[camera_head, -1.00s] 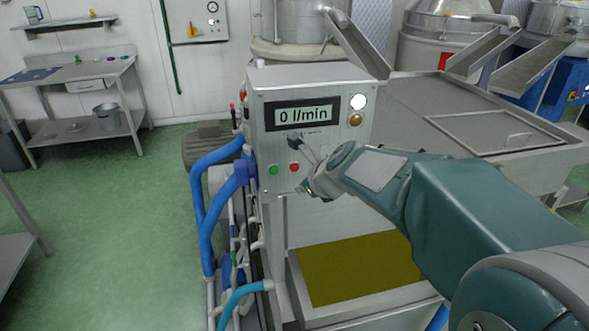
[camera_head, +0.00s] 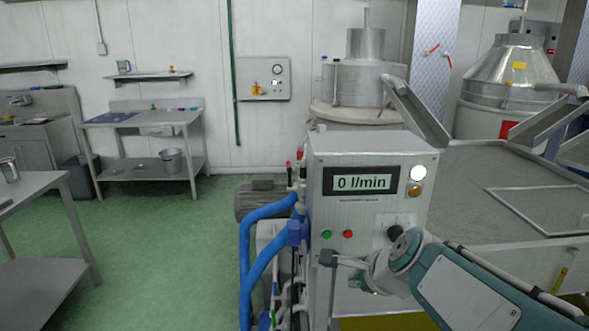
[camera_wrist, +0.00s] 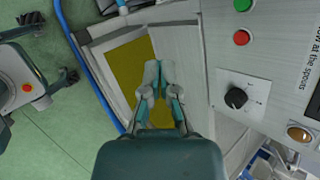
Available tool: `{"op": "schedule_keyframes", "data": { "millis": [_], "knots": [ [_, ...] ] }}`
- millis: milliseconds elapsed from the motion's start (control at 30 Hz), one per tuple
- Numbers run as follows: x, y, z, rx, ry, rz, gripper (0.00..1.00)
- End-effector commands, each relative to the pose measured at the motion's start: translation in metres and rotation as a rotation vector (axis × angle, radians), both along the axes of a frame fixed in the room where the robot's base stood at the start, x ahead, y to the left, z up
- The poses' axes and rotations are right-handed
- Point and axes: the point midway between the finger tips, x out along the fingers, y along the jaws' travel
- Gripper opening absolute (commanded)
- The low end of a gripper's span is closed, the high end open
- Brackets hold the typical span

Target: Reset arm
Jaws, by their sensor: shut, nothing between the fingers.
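My gripper (camera_head: 330,258) is shut and empty in front of the lower part of the grey control box (camera_head: 330,215), below its green and red buttons. In the wrist view my gripper (camera_wrist: 160,72) points up the picture with its fingers together, over the olive-coloured tank area. The knob (camera_wrist: 236,98) shows clear of my fingers in the wrist view.
The display (camera_head: 361,182) reads 0 l/min. Blue hoses (camera_head: 246,260) run down the box's left side. A steel bench (camera_head: 143,118) with a bucket (camera_head: 172,160) stands at the back left. Green floor (camera_head: 170,250) is open at left. A metal tray (camera_head: 480,180) lies right of the box.

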Motion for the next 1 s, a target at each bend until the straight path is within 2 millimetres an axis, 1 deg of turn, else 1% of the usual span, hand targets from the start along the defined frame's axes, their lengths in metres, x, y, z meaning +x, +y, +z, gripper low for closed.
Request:
{"op": "schedule_keyframes", "data": {
  "millis": [33,200,400,500,600,700,1000],
  "knots": [
    [-0.017,0.003,0.002,-0.094,-0.019,0.107,0.00],
    [-0.070,0.004,-0.001,-0.438,-0.062,0.501,0.00],
    [-0.130,-0.005,-0.011,-0.822,-0.084,0.962,0.00],
    [-0.153,-0.012,-0.016,-0.979,-0.081,1.158,0.00],
    [-0.167,-0.017,-0.021,-1.079,-0.073,1.294,0.00],
    [-0.174,-0.020,-0.023,-1.126,-0.068,1.363,0.00],
    [-0.175,-0.021,-0.024,-1.134,-0.067,1.375,0.00]
  ]
}}
